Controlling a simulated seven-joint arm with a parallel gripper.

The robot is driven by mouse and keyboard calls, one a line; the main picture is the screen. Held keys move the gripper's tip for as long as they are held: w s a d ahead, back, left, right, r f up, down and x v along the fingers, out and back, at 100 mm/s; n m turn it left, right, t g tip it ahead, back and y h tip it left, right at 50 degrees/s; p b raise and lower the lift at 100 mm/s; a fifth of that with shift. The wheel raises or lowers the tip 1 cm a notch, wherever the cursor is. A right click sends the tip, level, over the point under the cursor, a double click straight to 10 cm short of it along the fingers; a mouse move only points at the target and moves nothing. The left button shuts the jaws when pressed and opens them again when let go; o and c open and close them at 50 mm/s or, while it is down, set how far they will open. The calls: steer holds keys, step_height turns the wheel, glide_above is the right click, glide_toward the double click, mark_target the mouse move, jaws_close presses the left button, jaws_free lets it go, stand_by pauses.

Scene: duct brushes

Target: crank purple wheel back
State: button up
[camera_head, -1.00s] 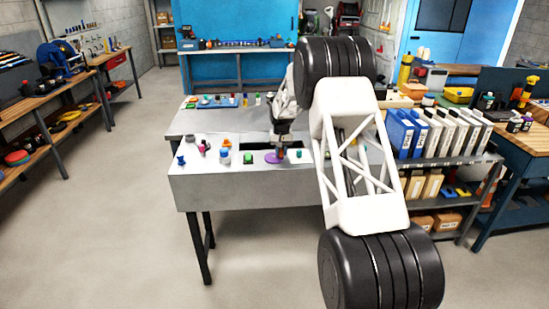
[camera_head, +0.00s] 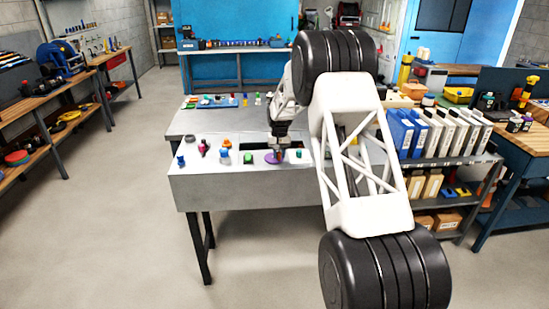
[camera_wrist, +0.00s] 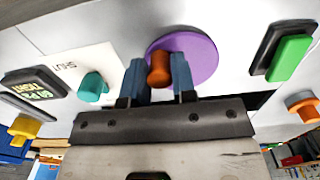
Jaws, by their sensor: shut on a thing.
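The purple wheel (camera_wrist: 203,57) is a flat disc on the grey bench panel, with an upright orange handle (camera_wrist: 159,68) near its rim. In the head view the purple wheel (camera_head: 272,158) shows at the front of the bench, partly behind my gripper (camera_head: 278,150). In the wrist view my gripper (camera_wrist: 160,78) has its two blue fingers on either side of the orange handle, shut on it. The far ends of the fingers hide part of the wheel.
A teal knob (camera_wrist: 93,85) beside a "SHUT" label, a small dark display (camera_wrist: 36,88) and a yellow knob (camera_wrist: 25,128) are on one side. A green switch (camera_wrist: 289,57) and another orange knob (camera_wrist: 303,106) are on the other. A dark opening (camera_head: 286,144) lies behind the wheel.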

mark_target(270, 160)
stand_by(0.3)
steer(key=shift+s+a, duration=0.3)
steer(key=shift+a, duration=0.3)
steer(key=shift+a, duration=0.1)
steer(key=shift+s+a, duration=0.1)
steer(key=shift+a, duration=0.45)
steer(key=shift+w+a, duration=0.25)
steer(key=shift+a, duration=0.4)
